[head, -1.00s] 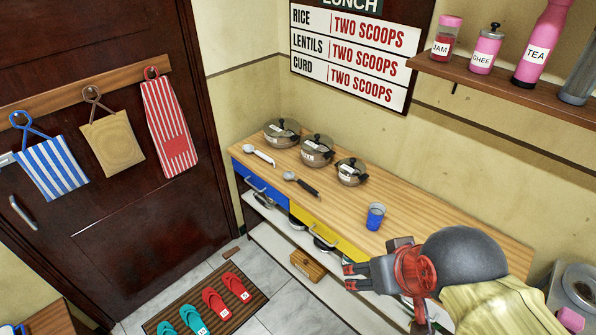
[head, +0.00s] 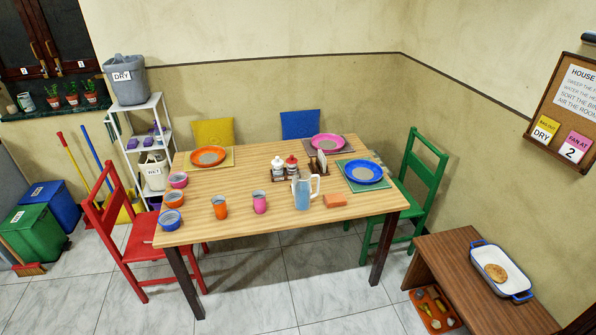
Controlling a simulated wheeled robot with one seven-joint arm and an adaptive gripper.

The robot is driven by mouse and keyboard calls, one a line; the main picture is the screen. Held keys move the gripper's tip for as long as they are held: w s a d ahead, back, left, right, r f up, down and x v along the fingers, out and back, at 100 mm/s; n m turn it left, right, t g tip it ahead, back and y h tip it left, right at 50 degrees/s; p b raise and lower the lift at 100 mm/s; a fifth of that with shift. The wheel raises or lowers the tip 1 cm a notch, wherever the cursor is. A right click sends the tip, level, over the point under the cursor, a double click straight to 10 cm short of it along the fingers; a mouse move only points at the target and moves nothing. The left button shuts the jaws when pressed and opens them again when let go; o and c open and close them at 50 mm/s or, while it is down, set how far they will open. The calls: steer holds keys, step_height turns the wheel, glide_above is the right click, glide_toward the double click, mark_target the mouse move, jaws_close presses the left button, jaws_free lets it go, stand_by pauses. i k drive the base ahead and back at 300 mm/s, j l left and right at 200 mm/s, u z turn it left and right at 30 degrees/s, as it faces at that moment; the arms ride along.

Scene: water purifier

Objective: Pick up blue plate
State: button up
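The blue plate (head: 363,171) lies on a greenish-grey mat (head: 347,185) at the right end of the wooden dining table (head: 280,225). It has a wide blue rim and a grey-brown middle. Nothing stands in front of it in the head view. My gripper is not in view now.
A pink plate (head: 327,143) and an orange plate (head: 208,156) lie on other mats. A pitcher (head: 303,192), an orange block (head: 334,200) and cups stand near the front. A green chair (head: 412,180) is at the right, a red chair (head: 125,235) at the left.

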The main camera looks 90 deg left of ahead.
mark_target(359, 171)
steer(key=u, duration=2.6)
steer(key=i+l, duration=0.1)
steer(key=i, duration=0.5)
steer(key=i+u, duration=0.1)
steer(key=i, duration=0.45)
steer(key=i+l, duration=0.2)
steer(key=i, duration=0.4)
steer(key=i+l, duration=0.15)
steer(key=i, duration=0.4)
steer(key=i+l+u, duration=0.1)
steer(key=i, duration=0.45)
steer(key=i+l, duration=0.2)
steer(key=i, duration=0.4)
